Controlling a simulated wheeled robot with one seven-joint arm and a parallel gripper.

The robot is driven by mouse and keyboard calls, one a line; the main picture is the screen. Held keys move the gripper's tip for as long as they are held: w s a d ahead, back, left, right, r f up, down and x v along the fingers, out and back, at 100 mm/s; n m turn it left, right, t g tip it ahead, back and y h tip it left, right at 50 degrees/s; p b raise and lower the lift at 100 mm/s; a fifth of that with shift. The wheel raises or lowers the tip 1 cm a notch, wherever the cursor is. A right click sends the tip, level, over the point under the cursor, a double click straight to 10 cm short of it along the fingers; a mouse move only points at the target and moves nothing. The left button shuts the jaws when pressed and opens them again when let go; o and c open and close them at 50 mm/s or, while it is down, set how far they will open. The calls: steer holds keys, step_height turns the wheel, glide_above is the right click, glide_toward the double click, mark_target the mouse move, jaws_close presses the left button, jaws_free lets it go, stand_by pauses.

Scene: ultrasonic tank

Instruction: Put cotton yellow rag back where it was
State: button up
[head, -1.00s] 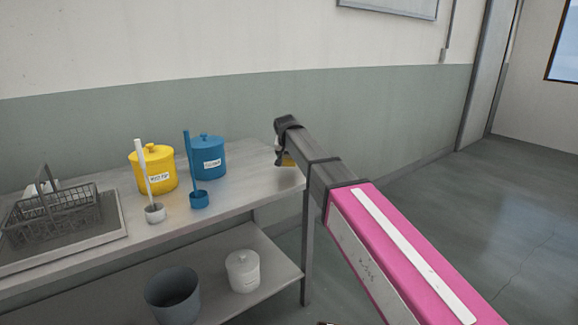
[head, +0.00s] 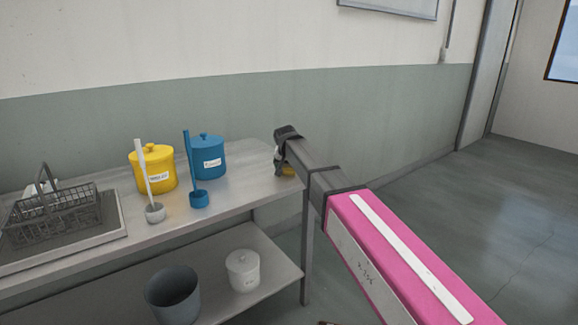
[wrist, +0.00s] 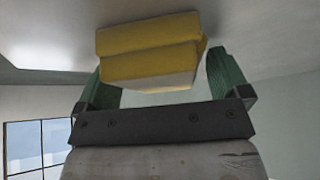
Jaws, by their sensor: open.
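The yellow rag (head: 288,171) is a folded stack at the right end of the metal table, partly hidden by my gripper in the head view. In the wrist view the rag (wrist: 150,50) shows yellow layers with a paler underside. My gripper (head: 280,163) is at the table's right end, at the rag. In the wrist view its two green fingers (wrist: 165,82) are open, one on each side of the rag, with a gap visible on the right. Whether the left finger touches the rag is hard to tell.
On the metal table (head: 240,185) stand a yellow lidded pot (head: 157,168), a blue lidded pot (head: 208,158), a white ladle (head: 154,212), a blue ladle (head: 198,200) and a wire basket (head: 55,215). A grey bucket (head: 172,296) and white jar (head: 243,270) are below.

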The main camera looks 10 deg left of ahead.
steer(key=v, duration=1.2)
steer(key=shift+r, duration=0.15)
